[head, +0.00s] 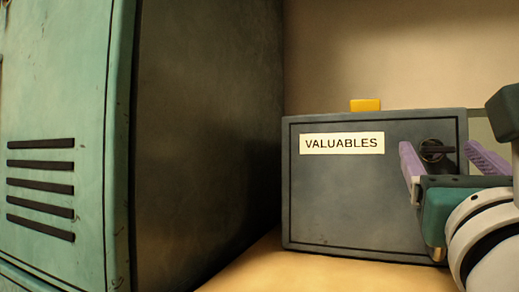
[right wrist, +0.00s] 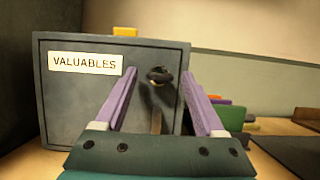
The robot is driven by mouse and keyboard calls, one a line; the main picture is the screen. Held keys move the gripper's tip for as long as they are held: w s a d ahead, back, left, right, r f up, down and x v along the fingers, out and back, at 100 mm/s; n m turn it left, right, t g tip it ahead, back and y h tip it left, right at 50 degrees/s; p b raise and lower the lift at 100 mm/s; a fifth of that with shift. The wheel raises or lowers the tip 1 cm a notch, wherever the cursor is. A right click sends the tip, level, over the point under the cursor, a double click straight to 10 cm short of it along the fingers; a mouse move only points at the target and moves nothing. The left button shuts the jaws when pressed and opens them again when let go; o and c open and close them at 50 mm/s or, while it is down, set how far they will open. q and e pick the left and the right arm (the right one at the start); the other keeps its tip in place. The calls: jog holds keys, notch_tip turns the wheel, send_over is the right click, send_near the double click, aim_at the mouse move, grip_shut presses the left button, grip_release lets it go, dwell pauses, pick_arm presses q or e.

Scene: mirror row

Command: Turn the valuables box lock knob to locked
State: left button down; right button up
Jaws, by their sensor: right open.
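The dark grey valuables box (head: 350,210) stands on the wooden surface with a white label reading VALUABLES on its front. It also fills the left of the right wrist view (right wrist: 75,105). Its black lock knob (head: 432,150) is on the upper right of the front, and it shows clearly in the right wrist view (right wrist: 158,77). My right gripper (head: 440,155) is open in front of the box. Its two purple fingers are on either side of the knob in the picture, without visible contact. My left gripper is not in view.
A green locker door (head: 55,130) with dark slots stands at the left. A yellow block (head: 365,105) shows at the top of the box. In the right wrist view, several coloured items (right wrist: 232,117) stand right of the box, near a dark flat panel (right wrist: 295,150).

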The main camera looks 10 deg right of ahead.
jog(key=shift+w+d, duration=0.1)
jog(key=shift+w, duration=0.1)
jog(key=shift+c, duration=0.3)
grip_shut()
